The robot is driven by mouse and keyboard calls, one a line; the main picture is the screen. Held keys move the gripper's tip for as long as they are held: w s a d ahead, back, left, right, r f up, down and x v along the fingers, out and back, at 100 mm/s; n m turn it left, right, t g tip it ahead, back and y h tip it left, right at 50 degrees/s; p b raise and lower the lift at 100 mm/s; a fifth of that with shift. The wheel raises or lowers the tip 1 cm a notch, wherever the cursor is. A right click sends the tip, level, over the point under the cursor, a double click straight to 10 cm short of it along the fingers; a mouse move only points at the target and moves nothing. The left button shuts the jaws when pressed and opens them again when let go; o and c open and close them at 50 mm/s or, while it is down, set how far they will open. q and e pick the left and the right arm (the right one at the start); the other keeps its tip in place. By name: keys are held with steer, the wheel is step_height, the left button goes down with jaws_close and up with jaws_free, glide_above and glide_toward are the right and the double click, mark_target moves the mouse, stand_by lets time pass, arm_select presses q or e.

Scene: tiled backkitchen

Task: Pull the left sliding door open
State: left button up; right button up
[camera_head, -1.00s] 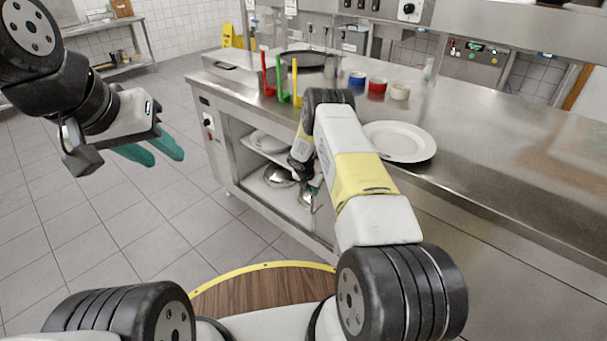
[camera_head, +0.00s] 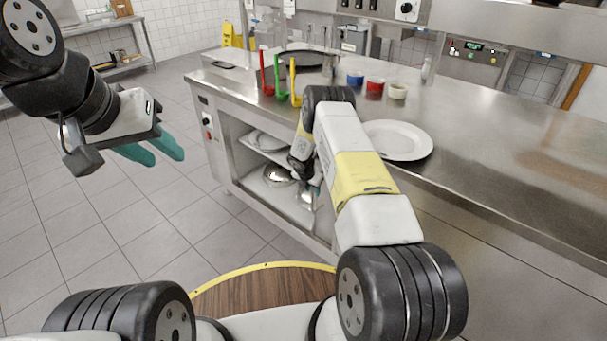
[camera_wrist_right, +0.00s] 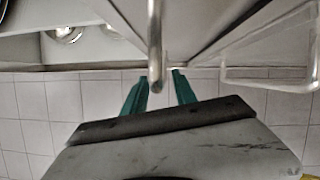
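The counter's cabinet front has an opening on its left side, with plates (camera_head: 266,141) and metal lids (camera_head: 278,175) showing inside. The left sliding door (camera_head: 323,213) is mostly hidden behind my right arm. In the right wrist view a vertical metal bar handle (camera_wrist_right: 155,45) comes down between the green fingers of my right gripper (camera_wrist_right: 160,93). The fingers stand apart, with a gap visible beside the bar; I see no clear contact. In the head view my right gripper (camera_head: 313,186) is at the opening's right side, partly hidden. My left gripper (camera_head: 150,149) is open and empty above the floor.
A white plate (camera_head: 397,140) sits on the countertop near my right arm. Red, green and yellow ladles (camera_head: 282,85), a pan (camera_head: 303,52) and small bowls (camera_head: 375,85) stand farther back. A second metal loop (camera_wrist_right: 270,82) shows right in the wrist view. Floor at left is clear.

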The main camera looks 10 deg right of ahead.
steer(key=v, duration=0.7)
steer(key=shift+r, duration=0.15)
steer(key=s+d+r+m, duration=0.15)
steer(key=r+m, duration=0.25)
steer(key=r, duration=0.7)
steer(key=s+r+m, duration=0.3)
steer(key=r+m, duration=0.1)
steer(key=r, duration=0.8)
steer(key=s+a+r+m+t+y, duration=0.1)
steer(key=s+r+m+y, duration=0.1)
steer(key=s+r+m, duration=0.85)
steer(key=s+a+r+m+y, duration=0.1)
steer(key=s+r+m, duration=0.2)
steer(key=s, duration=0.5)
steer(key=s+a+r+m+t+y, duration=0.1)
steer(key=s+a+r+m, duration=0.1)
steer(key=s+r, duration=0.3)
steer(key=s+a+r+m+y, duration=0.1)
steer(key=s+a+r+m, duration=0.1)
steer(key=s, duration=1.1)
steer(key=shift+a+r+m+t, duration=0.25)
steer(key=shift+r+m+t, duration=0.15)
steer(key=shift+r+m, duration=0.5)
